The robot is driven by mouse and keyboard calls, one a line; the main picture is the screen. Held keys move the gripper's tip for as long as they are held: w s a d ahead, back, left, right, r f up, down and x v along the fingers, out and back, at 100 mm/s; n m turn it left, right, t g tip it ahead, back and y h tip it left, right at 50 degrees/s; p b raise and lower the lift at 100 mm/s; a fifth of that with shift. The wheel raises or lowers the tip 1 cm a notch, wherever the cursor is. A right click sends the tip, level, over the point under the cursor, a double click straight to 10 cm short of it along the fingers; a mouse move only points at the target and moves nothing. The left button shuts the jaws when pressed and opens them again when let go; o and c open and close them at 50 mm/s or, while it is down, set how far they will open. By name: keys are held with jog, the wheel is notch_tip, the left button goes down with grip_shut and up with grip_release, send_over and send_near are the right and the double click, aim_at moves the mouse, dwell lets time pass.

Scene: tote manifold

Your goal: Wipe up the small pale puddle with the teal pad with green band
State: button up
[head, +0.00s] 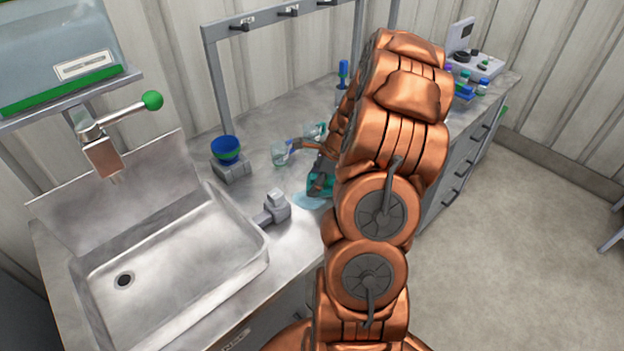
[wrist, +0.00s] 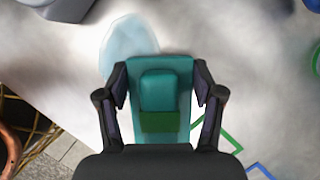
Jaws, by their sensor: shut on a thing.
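The teal pad (wrist: 180,70) with its green band (wrist: 162,122) is between the fingers of my gripper (wrist: 161,88), which is shut on the pad's raised grip. In the head view the pad (head: 318,184) shows under my gripper (head: 322,180), partly hidden by my arm. The small pale puddle (wrist: 124,44) lies on the steel counter at the pad's far left edge, and the pad overlaps its near part in the wrist view. The puddle also shows in the head view (head: 307,202). I cannot tell whether the pad touches the counter.
A grey fitting (head: 276,207) stands left of the puddle, near the sink (head: 180,262). Behind are a blue and green cup (head: 226,149) on a grey block and a clear beaker (head: 280,155). The counter's front edge is close to the puddle.

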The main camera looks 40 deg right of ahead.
aim_at(294, 205)
jog(key=shift+s, duration=0.4)
jog(key=shift+w+a+f, duration=0.1)
jog(key=shift+a, duration=1.15)
jog(key=shift+a+f, duration=0.1)
jog(key=shift+a, duration=1.1)
jog(key=shift+a+f+p, duration=0.15)
jog(key=shift+a+p, duration=0.15)
jog(key=shift+a, duration=0.75)
